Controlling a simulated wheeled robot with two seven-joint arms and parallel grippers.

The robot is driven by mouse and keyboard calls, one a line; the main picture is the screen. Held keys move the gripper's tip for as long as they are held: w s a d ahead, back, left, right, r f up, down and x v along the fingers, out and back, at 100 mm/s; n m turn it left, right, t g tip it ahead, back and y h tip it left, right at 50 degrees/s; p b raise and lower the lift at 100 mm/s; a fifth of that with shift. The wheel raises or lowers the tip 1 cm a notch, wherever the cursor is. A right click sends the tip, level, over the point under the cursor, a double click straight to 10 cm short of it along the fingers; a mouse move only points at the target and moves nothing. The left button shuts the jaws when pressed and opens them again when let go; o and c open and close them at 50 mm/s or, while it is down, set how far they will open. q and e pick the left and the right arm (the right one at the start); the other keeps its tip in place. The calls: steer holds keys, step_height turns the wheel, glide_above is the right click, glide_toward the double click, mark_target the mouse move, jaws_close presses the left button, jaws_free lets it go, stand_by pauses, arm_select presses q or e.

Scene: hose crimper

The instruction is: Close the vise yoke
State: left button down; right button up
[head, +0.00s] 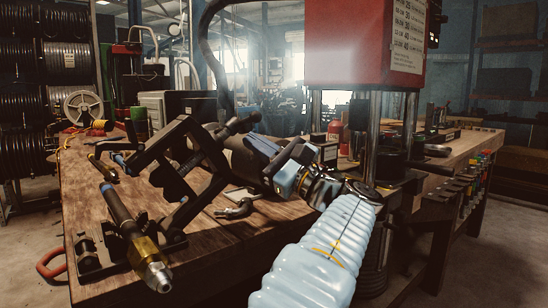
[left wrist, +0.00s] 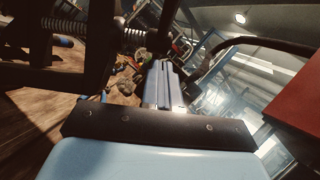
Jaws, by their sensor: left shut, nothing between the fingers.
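The black vise yoke (head: 205,150) stands tilted up on the workbench, swung away from its base (head: 172,238). In the left wrist view its dark frame and threaded screw (left wrist: 105,31) fill the upper left. A dark hose with a brass and steel end fitting (head: 148,258) lies beside the yoke's foot. My left gripper (head: 260,145) is just right of the yoke, near its screw end. Its fingers (left wrist: 165,85) are together and empty. I cannot tell whether it touches the yoke. My right gripper is not in view.
The wooden workbench (head: 95,190) carries a small metal part (head: 235,209) near the gripper. A red press (head: 360,45) with steel columns stands at the right. Hose reels (head: 65,60) are at the far left. A red ring handle (head: 50,263) sticks out at the bench's left edge.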

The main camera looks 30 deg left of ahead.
arm_select(q)
steer(key=shift+s+a+r, duration=0.15)
steer(key=shift+a+r, duration=0.1)
steer(key=shift+r, duration=0.15)
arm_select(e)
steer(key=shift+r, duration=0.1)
